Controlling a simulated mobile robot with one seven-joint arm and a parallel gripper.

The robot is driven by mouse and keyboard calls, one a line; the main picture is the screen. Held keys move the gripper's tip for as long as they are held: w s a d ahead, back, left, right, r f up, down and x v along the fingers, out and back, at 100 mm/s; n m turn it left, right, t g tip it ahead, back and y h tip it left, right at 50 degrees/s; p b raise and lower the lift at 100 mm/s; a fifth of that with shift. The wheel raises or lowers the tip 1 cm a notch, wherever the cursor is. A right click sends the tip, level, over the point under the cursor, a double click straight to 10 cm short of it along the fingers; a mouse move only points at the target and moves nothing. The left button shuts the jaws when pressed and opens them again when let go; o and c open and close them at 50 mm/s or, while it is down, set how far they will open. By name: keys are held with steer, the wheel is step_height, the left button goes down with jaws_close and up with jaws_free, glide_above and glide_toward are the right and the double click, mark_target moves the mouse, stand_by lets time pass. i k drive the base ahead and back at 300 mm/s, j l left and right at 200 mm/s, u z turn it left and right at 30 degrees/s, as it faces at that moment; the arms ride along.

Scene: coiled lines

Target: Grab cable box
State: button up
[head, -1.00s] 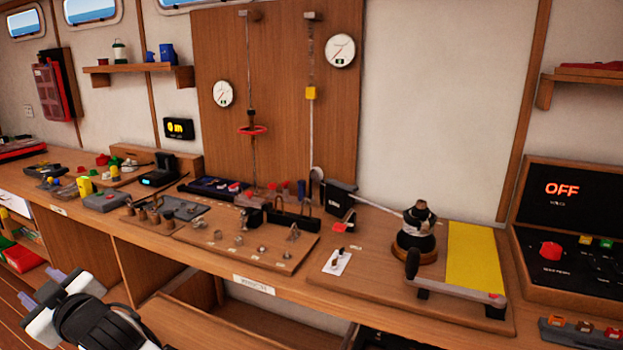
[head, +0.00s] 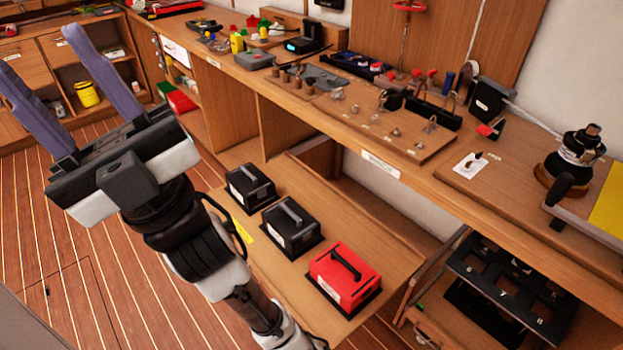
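Three lidded boxes with top handles sit in a row on a low wooden surface, like a pulled-out drawer or shelf, below the bench. One is a black box (head: 250,188) at the far end, one is a black box (head: 291,228) in the middle, and one is a red box (head: 345,277) nearest. I cannot tell which of them is the cable box. My gripper (head: 38,52) is at the upper left, with its two purple-grey fingers spread wide and nothing between them. It is over the plank floor, left of the boxes and apart from them. My arm hides part of the low surface's left side.
The workbench edge (head: 379,166) runs above the boxes, with fittings, a winch (head: 572,165) and tools on top. A black rack with numbered slots (head: 512,284) stands low at the right. The plank floor (head: 60,250) at the left is clear.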

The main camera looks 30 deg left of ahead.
mark_target(295, 228)
steer(key=u, duration=0.85)
steer(key=z, duration=0.4)
steer(key=i+j+z, duration=0.15)
steer(key=j+z, duration=0.15)
steer(key=z, duration=0.2)
steer(key=j+z, duration=0.3)
steer(key=z, duration=0.2)
steer(key=i+j+z, duration=0.1)
steer(key=j+z, duration=0.25)
steer(key=j, duration=1.3)
